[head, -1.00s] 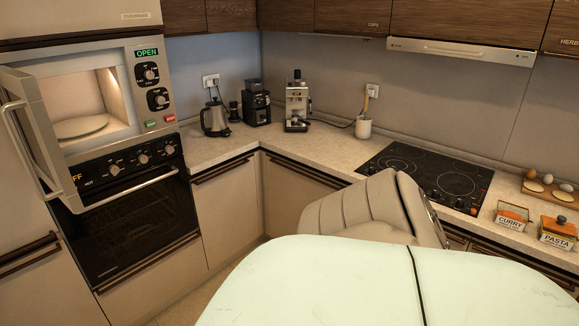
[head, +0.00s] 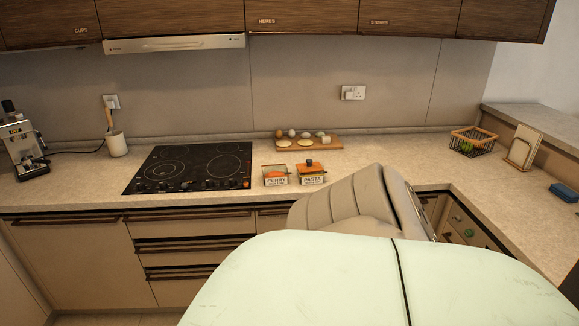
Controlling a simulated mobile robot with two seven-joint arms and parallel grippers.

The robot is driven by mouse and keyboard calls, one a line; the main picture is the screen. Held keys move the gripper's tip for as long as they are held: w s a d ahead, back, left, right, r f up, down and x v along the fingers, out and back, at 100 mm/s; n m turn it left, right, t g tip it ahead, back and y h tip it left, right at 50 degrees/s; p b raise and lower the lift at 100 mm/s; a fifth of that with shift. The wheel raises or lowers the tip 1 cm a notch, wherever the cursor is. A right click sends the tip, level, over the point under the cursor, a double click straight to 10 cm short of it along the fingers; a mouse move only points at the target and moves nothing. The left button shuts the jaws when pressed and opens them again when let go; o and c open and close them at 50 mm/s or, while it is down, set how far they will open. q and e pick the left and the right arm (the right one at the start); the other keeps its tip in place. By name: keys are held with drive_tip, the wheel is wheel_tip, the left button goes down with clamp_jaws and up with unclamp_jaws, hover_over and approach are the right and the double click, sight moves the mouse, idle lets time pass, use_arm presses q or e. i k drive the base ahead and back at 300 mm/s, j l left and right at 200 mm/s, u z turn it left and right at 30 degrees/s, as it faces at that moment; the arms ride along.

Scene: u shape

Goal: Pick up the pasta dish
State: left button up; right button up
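The pasta dish (head: 311,174) sits on the counter in the head view, just right of the hob. It is a small clear container with an orange lid and a white label reading PASTA. The similar curry dish (head: 276,176) stands close on its left. My own body fills the lower middle of the view, in front of the counter and below the dish. Neither of my grippers shows, so the dish is not seen touched by either.
A wooden board (head: 301,144) with eggs stands behind the dishes. The black hob (head: 190,167) is to the left. The counter (head: 385,158) right of the pasta dish is clear. A wire basket (head: 472,141) stands farther right. Cabinets and a hood (head: 174,43) hang above.

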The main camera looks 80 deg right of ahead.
sight(317, 177)
drive_tip(key=z, duration=2.7)
drive_tip(key=u, duration=0.65)
drive_tip(key=i+l+u, duration=0.15)
drive_tip(key=l+u, duration=0.15)
drive_tip(key=i+l+u, duration=0.1)
drive_tip(key=l+u, duration=0.2)
drive_tip(key=i+l+u, duration=0.1)
drive_tip(key=l+u, duration=0.2)
drive_tip(key=i+l+u, duration=0.1)
drive_tip(key=l+u, duration=0.2)
drive_tip(key=l, duration=0.8)
